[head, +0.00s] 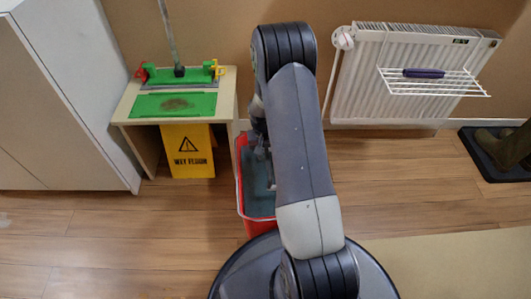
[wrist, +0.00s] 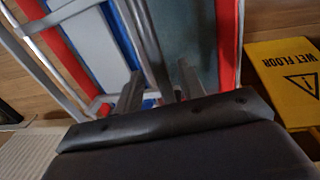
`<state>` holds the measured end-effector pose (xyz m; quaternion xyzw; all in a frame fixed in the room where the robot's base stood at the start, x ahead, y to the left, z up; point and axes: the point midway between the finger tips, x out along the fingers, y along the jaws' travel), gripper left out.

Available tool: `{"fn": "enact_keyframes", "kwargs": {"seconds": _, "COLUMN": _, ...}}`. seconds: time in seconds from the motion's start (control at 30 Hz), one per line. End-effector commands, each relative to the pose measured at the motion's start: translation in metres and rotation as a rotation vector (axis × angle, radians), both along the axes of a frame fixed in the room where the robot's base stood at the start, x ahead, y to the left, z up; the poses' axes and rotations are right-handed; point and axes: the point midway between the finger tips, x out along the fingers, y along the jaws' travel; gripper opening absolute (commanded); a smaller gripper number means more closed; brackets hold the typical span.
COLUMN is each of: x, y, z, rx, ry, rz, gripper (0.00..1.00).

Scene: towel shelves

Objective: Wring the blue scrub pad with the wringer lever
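My gripper (wrist: 157,82) is at the red bucket (head: 238,200), whose red rim also shows in the wrist view (wrist: 229,45). In the wrist view its two fingers stand apart, one on each side of a grey bar (wrist: 146,35) that looks like the wringer lever. I see no clear grip on the bar. Blue material (wrist: 122,35), perhaps the blue scrub pad, shows along the edge of a pale plate (wrist: 88,48) in the bucket; I cannot tell its full shape. In the head view my arm hides much of the bucket and wringer.
A low bench (head: 228,105) at the left carries a green pad (head: 150,105) with a brown stain and a green holder with a pole. A radiator (head: 365,75) with a rack is on the wall. Boots (head: 511,145) stand at right.

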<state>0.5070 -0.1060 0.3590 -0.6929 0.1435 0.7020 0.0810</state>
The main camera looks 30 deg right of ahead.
Motion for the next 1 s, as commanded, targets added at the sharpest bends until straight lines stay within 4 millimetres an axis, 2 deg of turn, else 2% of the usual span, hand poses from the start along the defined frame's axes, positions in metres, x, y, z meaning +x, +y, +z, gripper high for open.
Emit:
{"fn": "enact_keyframes", "kwargs": {"seconds": 0.07, "x": 0.0000, "y": 0.0000, "z": 0.0003, "rx": 0.000, "ry": 0.000, "rz": 0.000, "gripper": 0.37}}
{"fn": "enact_keyframes", "kwargs": {"seconds": 0.5, "x": -0.0001, "y": 0.0002, "z": 0.0004, "rx": 0.000, "ry": 0.000, "rz": 0.000, "gripper": 0.01}}
{"fn": "enact_keyframes", "kwargs": {"seconds": 1.0, "x": -0.0003, "y": -0.0005, "z": 0.0029, "rx": 0.008, "ry": -0.003, "rz": -0.002, "gripper": 0.00}}
